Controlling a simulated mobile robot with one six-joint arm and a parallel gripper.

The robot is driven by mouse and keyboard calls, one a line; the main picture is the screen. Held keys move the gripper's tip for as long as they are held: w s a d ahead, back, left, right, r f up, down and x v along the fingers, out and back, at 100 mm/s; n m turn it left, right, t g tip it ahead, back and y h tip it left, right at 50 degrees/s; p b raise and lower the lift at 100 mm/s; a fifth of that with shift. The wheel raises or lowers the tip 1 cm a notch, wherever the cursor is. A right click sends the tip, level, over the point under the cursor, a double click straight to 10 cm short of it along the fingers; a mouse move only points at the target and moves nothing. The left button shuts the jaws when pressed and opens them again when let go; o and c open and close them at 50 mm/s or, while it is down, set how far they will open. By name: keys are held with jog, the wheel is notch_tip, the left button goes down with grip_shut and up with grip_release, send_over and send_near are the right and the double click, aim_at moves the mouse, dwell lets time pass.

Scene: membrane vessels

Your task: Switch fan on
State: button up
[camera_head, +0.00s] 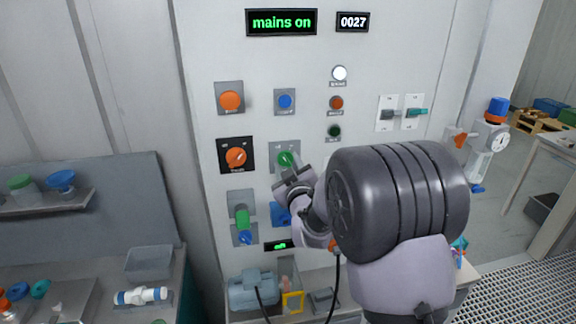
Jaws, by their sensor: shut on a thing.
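My gripper (288,170) is at the control panel (255,60), with its jaws shut on a green knob (285,158) on a grey plate. The gripper and wrist hide part of this knob and its plate. Its label cannot be read, so I cannot tell whether it is the fan switch. A small display (280,246) below has green text too small to read. A display at the top of the panel (281,22) reads "mains on", and another beside it (352,22) reads "0027".
An orange knob (236,157) on a black plate is just left of my gripper. A blue button (285,101) is above and two lever switches (402,113) are to the right. A green-handled part (242,218) is lower left. A grey motor (254,289) stands below.

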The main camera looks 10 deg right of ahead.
jog(key=shift+f+b, duration=0.1)
jog(key=shift+b, duration=0.4)
jog(key=shift+f+m+b, duration=0.2)
jog(key=shift+m+b, duration=0.4)
jog(key=shift+b, duration=0.65)
jog(key=m+b, duration=0.7)
jog(key=b, duration=0.6)
jog(key=shift+a, duration=0.1)
jog(key=m+b, duration=0.3)
jog(key=b, duration=0.1)
jog(key=shift+r, duration=0.15)
jog(key=shift+r+m+b, duration=0.15)
jog(key=shift+m+b, duration=0.25)
jog(key=shift+b, duration=0.25)
jog(key=o, duration=1.4)
jog(key=shift+c, duration=0.2)
